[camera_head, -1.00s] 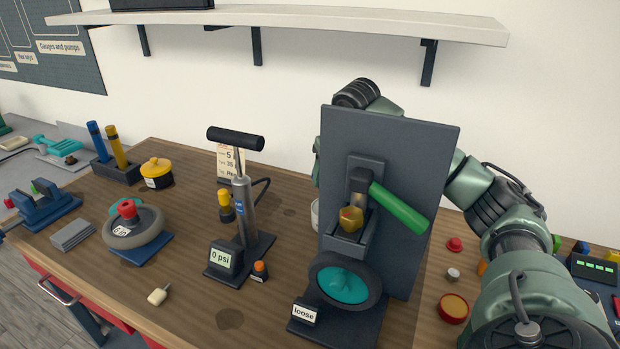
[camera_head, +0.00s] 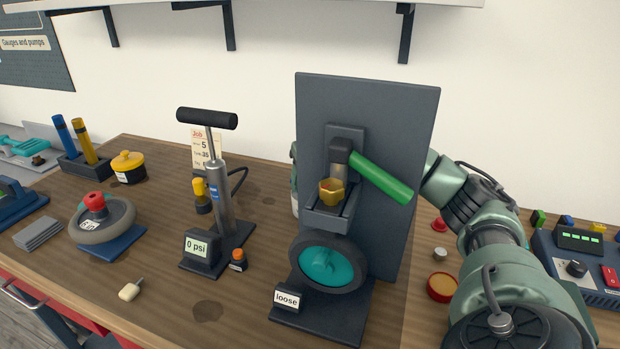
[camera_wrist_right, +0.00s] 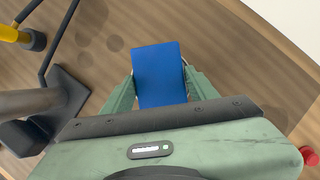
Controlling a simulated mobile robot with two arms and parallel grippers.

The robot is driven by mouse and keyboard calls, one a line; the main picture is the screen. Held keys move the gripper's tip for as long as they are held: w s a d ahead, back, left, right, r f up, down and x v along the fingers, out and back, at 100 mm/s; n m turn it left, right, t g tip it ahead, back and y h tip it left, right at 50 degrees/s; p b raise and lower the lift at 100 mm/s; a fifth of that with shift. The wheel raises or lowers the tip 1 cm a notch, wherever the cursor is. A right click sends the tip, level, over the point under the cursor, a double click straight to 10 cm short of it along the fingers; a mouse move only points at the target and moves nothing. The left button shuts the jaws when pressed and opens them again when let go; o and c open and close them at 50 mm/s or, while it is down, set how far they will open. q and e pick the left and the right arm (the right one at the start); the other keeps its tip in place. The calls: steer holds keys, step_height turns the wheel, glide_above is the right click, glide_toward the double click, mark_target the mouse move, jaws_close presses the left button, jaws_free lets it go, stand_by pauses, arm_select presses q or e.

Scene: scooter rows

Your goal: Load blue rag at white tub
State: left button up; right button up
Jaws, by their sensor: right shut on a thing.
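The blue rag (camera_wrist_right: 158,68) shows in the right wrist view as a flat blue rectangle between the green fingers of my right gripper (camera_wrist_right: 160,88). The gripper is shut on it, above the wooden bench top. I cannot make out the white tub clearly in either view. My left gripper is not in view.
The dark grey panel (camera_head: 420,130) with a green-handled lever (camera_head: 380,177) and a teal wheel (camera_head: 325,267) stands in front of my right forearm. A floor pump (camera_head: 219,200) stands to its left. A red-capped wheel stand (camera_head: 95,215) is further left.

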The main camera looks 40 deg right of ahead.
steer(key=shift+f+b, duration=0.3)
steer(key=shift+f, duration=0.1)
stand_by(0.9)
stand_by(0.5)
step_height(320, 180, up, 7)
steer(key=p, duration=0.6)
steer(key=shift+r, duration=0.1)
stand_by(0.3)
steer(key=shift+s+d, duration=0.1)
stand_by(0.4)
